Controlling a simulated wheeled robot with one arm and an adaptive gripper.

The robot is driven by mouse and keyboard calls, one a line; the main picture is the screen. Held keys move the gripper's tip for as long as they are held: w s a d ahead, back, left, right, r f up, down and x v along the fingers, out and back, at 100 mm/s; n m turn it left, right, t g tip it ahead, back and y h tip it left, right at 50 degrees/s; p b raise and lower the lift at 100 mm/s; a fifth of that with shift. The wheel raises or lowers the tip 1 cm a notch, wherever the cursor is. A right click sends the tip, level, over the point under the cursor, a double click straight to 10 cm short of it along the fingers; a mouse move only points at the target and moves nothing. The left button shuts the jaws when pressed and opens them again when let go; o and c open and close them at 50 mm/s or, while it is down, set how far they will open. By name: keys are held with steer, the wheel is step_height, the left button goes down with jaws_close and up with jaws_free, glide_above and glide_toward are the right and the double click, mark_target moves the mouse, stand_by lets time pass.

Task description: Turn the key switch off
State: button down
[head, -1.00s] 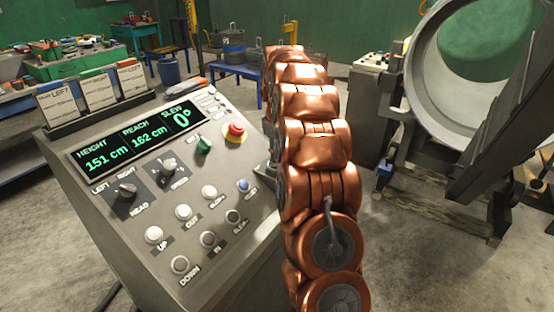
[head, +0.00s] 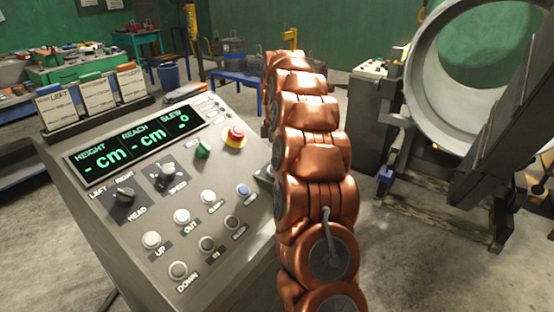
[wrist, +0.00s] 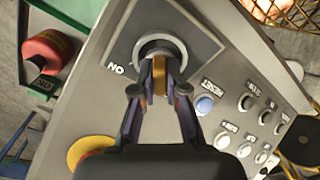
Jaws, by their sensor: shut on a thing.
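The key switch (wrist: 160,47) shows in the wrist view as a round metal collar on a dark plate, with an "ON" label beside it. A brass-coloured key (wrist: 159,76) stands out from the collar. My gripper (wrist: 160,88) is shut on the key, one finger on each side. In the head view my copper-coloured arm hides the key switch and the gripper. The display (head: 135,145) on the sloping console shows dashes for height, reach and slew.
A red emergency stop (head: 236,134), green knob (head: 203,149) and blue reset button (head: 243,190) lie left of my arm. Several white and dark buttons sit lower on the panel. A large metal ring (head: 420,95) stands at the right.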

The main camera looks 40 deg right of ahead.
steer(key=shift+n, duration=0.3)
steer(key=c, duration=1.2)
jaws_free()
steer(key=shift+r, duration=0.1)
steer(key=shift+r, duration=3.65)
steer(key=shift+a, duration=0.15)
